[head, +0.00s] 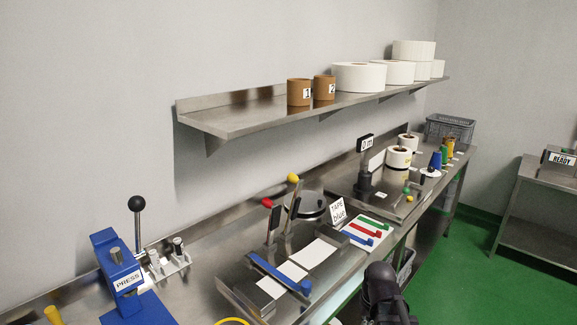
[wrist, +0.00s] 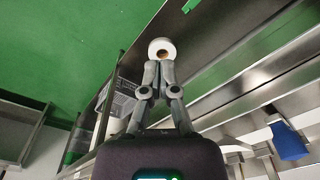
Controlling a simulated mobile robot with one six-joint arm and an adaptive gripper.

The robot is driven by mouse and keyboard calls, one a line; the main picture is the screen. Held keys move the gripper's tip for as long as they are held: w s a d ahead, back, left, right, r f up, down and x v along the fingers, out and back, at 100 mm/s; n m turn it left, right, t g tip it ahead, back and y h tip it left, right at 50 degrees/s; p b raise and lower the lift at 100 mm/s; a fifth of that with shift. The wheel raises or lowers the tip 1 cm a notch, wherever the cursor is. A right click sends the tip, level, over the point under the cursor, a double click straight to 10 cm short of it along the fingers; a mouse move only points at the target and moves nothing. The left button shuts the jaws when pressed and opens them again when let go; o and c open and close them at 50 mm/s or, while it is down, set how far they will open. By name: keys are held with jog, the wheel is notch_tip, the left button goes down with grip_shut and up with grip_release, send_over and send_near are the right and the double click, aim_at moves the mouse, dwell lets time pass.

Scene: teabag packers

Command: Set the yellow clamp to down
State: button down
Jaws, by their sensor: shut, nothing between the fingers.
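The yellow clamp is a lever with a yellow ball (head: 293,178) on a grey metal arm (head: 290,203). In the head view it stands up, slightly tilted, over the metal fixture on the bench. A similar clamp with a red ball (head: 267,202) stands up to its left. My gripper (wrist: 160,64) shows in the wrist view with its fingertips together and nothing between them. In the head view a dark part of my arm is at the bottom, right of the fixture and apart from the yellow clamp. The yellow clamp cannot be made out in the wrist view.
A blue bar (head: 279,273) and white strips lie on the fixture below the clamps. A "TAPE blue" sign (head: 338,212) and coloured strips stand to the right. A blue press (head: 124,277) is at left. The steel shelf (head: 235,121) overhangs behind.

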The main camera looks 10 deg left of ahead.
jog(key=w+a+r+n+t+y+p, duration=0.1)
jog(key=w+a+r+n+p, duration=0.2)
jog(key=w+a+r+p, duration=0.5)
jog(key=w+a+r+n+t+y+p, duration=0.1)
jog(key=w+a+r+n+y+p, duration=0.1)
jog(key=w+a+r+p, duration=0.6)
jog(key=w+a+r+n+t+y+p, duration=0.1)
jog(key=w+a+r+n+p, duration=0.3)
jog(key=w+r+p, duration=1.2)
jog(key=shift+w+a+r+t+y+p, duration=0.15)
jog(key=shift+w+a+r, duration=0.55)
jog(key=shift+r, duration=0.15)
jog(key=shift+w+a+r+t+y+p, duration=0.1)
jog(key=shift+w+a+r+y, duration=0.1)
jog(key=shift+w+a+r, duration=0.65)
jog(key=shift+w+a+r+t+y+p, duration=0.15)
jog(key=shift+w+a+r, duration=0.45)
jog(key=shift+r, duration=0.3)
jog(key=shift+f, duration=0.2)
jog(key=b+x, duration=0.9)
jog(key=x, duration=0.1)
jog(key=shift+s+d+f, duration=0.2)
jog(key=shift+s+d, duration=0.4)
jog(key=shift+d, duration=0.2)
jog(key=shift+s+d+f, duration=0.2)
jog(key=shift+s+d, duration=0.45)
jog(key=shift+d, duration=0.1)
jog(key=shift+a, duration=0.1)
jog(key=shift+s+n+b, duration=0.1)
jog(key=shift+n+b, duration=0.2)
